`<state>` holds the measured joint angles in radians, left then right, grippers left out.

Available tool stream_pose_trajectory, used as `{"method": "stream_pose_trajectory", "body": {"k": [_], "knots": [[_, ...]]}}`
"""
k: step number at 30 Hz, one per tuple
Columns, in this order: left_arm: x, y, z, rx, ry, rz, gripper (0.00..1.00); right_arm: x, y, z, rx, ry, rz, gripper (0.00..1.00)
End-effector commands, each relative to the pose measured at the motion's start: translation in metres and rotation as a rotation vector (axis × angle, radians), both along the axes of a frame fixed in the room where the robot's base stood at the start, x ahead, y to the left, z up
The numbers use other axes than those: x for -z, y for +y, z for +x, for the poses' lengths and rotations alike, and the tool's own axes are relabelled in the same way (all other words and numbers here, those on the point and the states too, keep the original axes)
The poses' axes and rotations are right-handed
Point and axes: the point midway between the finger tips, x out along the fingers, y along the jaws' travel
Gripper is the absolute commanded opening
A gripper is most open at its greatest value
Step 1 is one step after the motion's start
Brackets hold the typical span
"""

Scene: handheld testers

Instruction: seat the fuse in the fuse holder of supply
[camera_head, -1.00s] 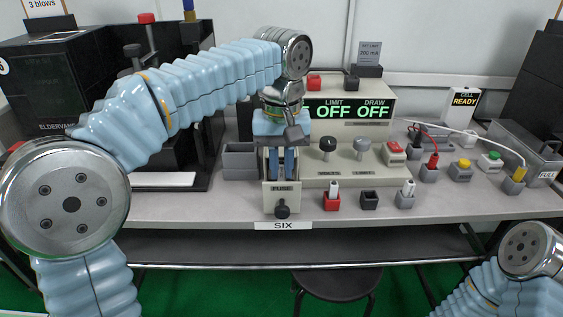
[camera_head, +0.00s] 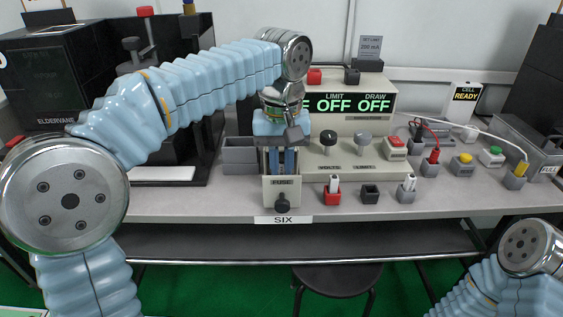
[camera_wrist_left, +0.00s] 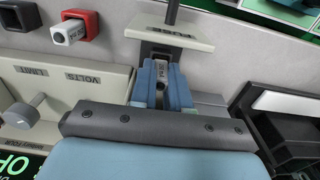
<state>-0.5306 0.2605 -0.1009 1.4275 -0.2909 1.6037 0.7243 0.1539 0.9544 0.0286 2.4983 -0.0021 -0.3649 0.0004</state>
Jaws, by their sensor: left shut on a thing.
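The supply (camera_head: 350,125) is a cream unit with LIMIT and DRAW displays reading OFF. Its fuse holder (camera_head: 282,192) is a cream block labelled FUSE with a black knob, at the bench's front edge; the block also shows in the left wrist view (camera_wrist_left: 185,33). My left gripper (camera_head: 282,168) points down at the holder. Its blue fingers (camera_wrist_left: 162,95) are shut on the fuse (camera_wrist_left: 161,72), a small grey piece with dark marking between the fingertips. The fuse's lower end is hidden, so I cannot tell how far it is in the holder. My right gripper is out of view.
VOLTS and LIMIT knobs (camera_head: 328,143) stand just right of the gripper. Red and black sockets (camera_head: 332,194) sit near the front edge. A grey bin (camera_head: 240,158) is at its left. Red and white leads (camera_head: 436,140) cross the right side.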

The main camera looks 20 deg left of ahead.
Motion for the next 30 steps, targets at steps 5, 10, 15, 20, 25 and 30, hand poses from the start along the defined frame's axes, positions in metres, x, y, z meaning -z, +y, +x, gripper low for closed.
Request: {"method": "stream_pose_trajectory", "body": {"k": [5,10,15,20,25,30], "knots": [[0.006,0.0,0.0,0.0,0.0,0.0,0.0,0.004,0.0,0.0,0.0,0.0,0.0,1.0],[0.01,0.0,0.0,0.0,0.001,0.0,0.0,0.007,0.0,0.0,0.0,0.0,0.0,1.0],[0.008,0.0,0.0,0.0,0.0,0.0,0.4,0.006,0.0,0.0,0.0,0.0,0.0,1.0],[0.008,0.0,0.0,0.0,0.0,0.0,0.46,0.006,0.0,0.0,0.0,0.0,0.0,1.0],[0.007,0.0,0.0,0.0,0.0,0.0,0.46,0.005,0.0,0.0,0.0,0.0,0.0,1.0],[-0.014,0.0,0.001,0.0,-0.003,-0.001,0.46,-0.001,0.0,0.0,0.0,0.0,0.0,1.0]]}}
